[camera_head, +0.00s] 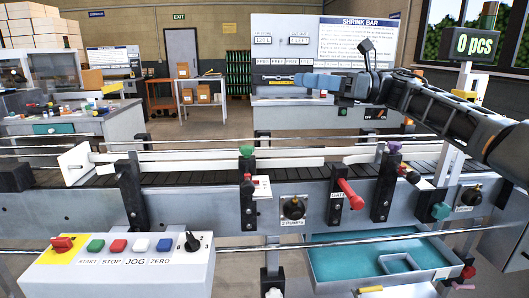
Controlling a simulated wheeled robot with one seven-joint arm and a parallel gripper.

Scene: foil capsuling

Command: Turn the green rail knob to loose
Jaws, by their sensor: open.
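A green knob (247,151) sits on top of a black post at the middle of the conveyor's near side, by the white guide rail. A teal-green knob (441,211) is lower on the right, on the front of the machine. The picture does not show which one is labelled as the rail knob. My gripper (300,81) reaches in from the right on my black arm, with blue-grey fingers pointing left. It is open, apart from both green knobs, and appears above and right of the post-top knob. Its finger gap is hard to see from here.
A purple knob (394,147) tops another post on the right. A red handle (350,194) and a black dial (293,207) are on the front panel. A button box (120,262) stands at lower left. A teal drawer (340,262) is open below.

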